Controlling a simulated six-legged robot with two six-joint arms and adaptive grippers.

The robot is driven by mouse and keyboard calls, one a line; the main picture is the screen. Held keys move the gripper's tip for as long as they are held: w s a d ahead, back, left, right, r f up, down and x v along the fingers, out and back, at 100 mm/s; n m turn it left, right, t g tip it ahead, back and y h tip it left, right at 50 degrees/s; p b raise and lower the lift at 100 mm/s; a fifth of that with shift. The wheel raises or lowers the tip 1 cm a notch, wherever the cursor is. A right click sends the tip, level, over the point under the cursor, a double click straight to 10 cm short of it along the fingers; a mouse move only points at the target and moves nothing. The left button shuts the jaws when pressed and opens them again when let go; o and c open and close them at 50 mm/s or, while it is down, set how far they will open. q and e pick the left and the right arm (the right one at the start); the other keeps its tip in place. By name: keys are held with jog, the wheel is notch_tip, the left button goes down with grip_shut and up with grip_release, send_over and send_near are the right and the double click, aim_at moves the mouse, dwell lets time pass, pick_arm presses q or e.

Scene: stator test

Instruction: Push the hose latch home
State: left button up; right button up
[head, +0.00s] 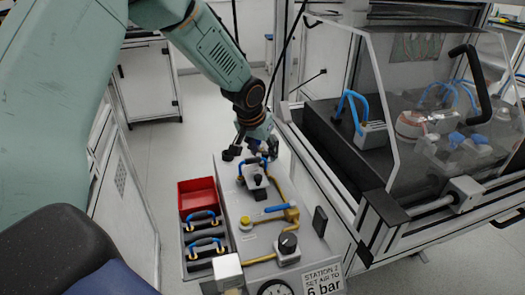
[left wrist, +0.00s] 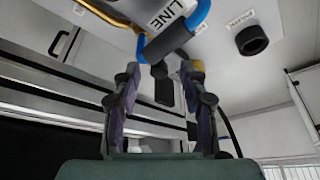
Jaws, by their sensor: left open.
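The test panel (head: 240,215) is a light grey board with fittings. At its far end a blue bail-shaped latch (head: 241,170) stands around a grey block (head: 256,182). My left gripper (head: 262,148) is just above and behind this latch, partly hiding it. In the left wrist view the latch (left wrist: 200,18) shows as a blue loop with a dark grip bar, beside a label reading LINE. My right gripper is not seen.
A red bin (head: 198,194) and two blue-handled parts in black holders (head: 203,240) stand left of the panel fittings. A yellow hose, a blue-levered valve (head: 282,210) and a knob (head: 288,243) lie nearer. A clear-guarded machine (head: 375,100) stands close on the right.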

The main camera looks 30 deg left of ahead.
pick_arm(q)
jog(key=shift+w+d+f, duration=0.1)
jog(key=shift+w+f, duration=0.05)
jog(key=shift+w, duration=0.1)
jog(key=shift+s, duration=0.15)
jog(key=c, duration=0.5)
grip_shut()
